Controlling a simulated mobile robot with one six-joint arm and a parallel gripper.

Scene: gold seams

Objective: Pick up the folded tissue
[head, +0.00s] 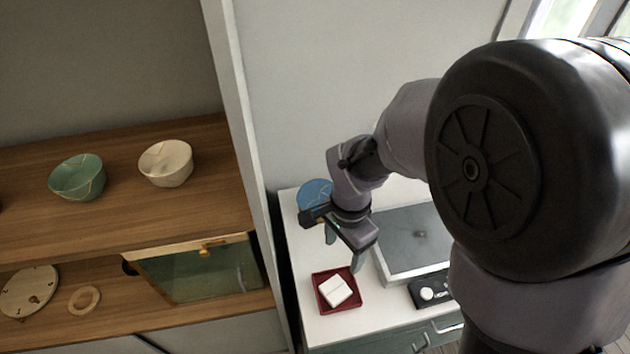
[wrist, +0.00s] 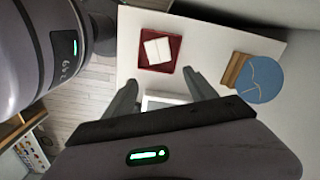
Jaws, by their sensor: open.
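The folded tissue is a small white block with a line across it (head: 335,290). It lies in a shallow dark red tray (head: 324,276) on the white counter. In the wrist view the tissue (wrist: 158,50) and the red tray (wrist: 175,42) show at the top, beyond the fingertips. My gripper (head: 343,250) is open and empty above the counter, a little behind and above the tray in the head view. In the wrist view its two fingers (wrist: 167,86) are spread wide, and nothing is between them but the counter and a grey-topped box below.
A grey-topped box (head: 400,235) and a black item with a white round knob (head: 428,294) stand right of the tray. A blue plate (head: 315,193) is behind my gripper. A wooden shelf at left holds a green bowl (head: 77,178) and a cream bowl (head: 166,164).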

